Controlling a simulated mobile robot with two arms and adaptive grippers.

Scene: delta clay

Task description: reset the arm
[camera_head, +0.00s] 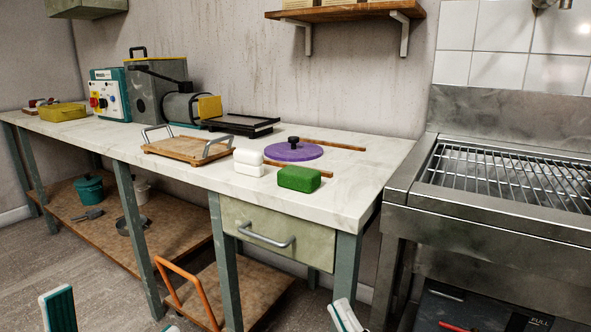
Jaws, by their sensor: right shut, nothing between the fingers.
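My right gripper (345,316) shows at the bottom edge, right of centre, as a white and teal fingertip part. It is shut and empty, low in front of the table and apart from everything on it. A similar white and teal part (58,309) stands at the bottom left and seems to belong to my left arm. Most of it is cut off by the frame, so its jaw state cannot be told.
The long marble-topped table (375,165) holds a green block (299,179), a white block (249,162), a purple disc (292,152), a wooden tray (188,150) and machines (157,90). A drawer (278,235) is closed. A steel grill (510,180) stands right. Open floor lies front left.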

